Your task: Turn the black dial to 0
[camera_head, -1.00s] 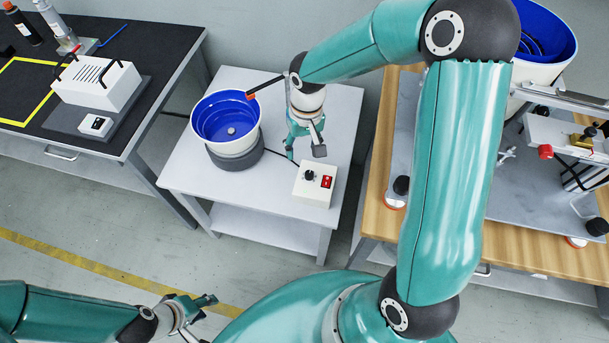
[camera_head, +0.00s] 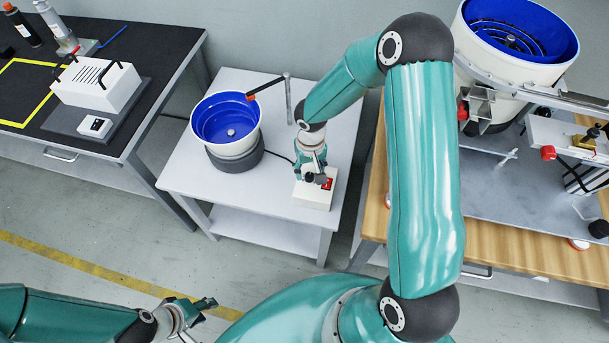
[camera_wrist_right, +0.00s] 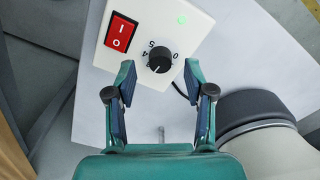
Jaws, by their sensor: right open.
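The black dial (camera_wrist_right: 159,60) is on a white control box (camera_head: 313,201) on the small grey table. In the right wrist view, printed digits including 0, 4 and 5 ring the dial. My right gripper (camera_wrist_right: 160,72) is open, with one fingertip on each side of the dial; contact is not visible. In the head view, my right gripper (camera_head: 316,177) covers the dial. My left gripper (camera_head: 207,303) is low at the left, away from the box; its jaw opening is unclear.
A red rocker switch (camera_wrist_right: 121,32) and a lit green lamp (camera_wrist_right: 182,20) are beside the dial. A blue-lined bowl feeder (camera_head: 228,130) stands left of the box. A wooden bench (camera_head: 480,245) with a machine is at the right.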

